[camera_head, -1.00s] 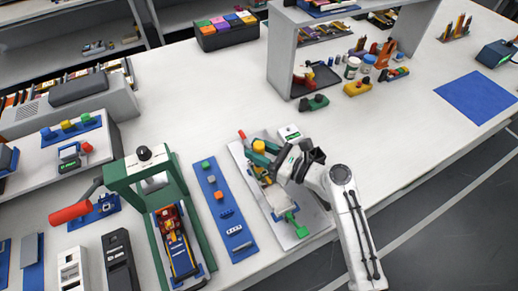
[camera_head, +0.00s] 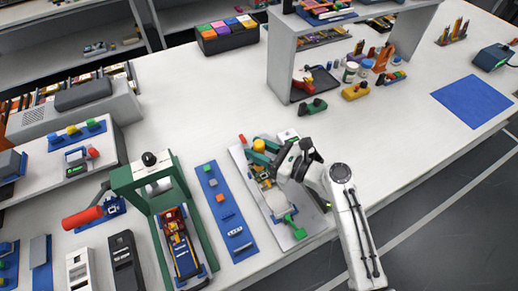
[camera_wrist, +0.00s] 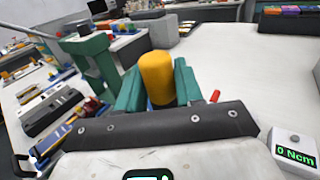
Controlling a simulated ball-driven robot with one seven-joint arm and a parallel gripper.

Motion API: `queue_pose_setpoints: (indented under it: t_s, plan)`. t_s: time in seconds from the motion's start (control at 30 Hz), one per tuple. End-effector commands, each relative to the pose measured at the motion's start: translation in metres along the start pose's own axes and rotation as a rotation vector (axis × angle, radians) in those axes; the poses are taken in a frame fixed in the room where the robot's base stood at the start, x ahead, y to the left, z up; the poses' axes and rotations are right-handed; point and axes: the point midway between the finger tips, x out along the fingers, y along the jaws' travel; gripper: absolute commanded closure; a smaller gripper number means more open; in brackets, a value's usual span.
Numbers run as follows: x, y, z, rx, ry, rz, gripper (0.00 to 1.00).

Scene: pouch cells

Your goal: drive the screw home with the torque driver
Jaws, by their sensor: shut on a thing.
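My gripper (camera_head: 265,152) is over the light grey fixture plate (camera_head: 301,238) near the bench's front edge. Its two teal fingers are shut on a yellow-handled tool, which I take to be the torque driver (camera_head: 259,145). In the wrist view the driver's yellow handle (camera_wrist: 157,78) stands upright between the fingers. Its tip and the screw are hidden, so I cannot tell whether they touch. A white box beside the plate (camera_head: 288,135) has a display that reads 0 Ncm in the wrist view (camera_wrist: 295,151). A green clamp (camera_head: 291,228) is at the plate's near end.
A blue strip with small parts (camera_head: 228,215) lies left of the plate. A green press frame (camera_head: 150,175) stands farther left. A grey shelf unit (camera_head: 283,60) is behind. The bench between the plate and shelf is mostly clear.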

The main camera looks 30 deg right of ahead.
Motion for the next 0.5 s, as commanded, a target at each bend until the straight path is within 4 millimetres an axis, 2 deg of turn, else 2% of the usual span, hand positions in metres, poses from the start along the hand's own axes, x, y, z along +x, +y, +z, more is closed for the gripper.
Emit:
queue_pose_setpoints:
  t_s: [0.5]
  plan:
    - [0.0, 0.0, 0.029, -0.002, -0.002, 0.001, 0.94]
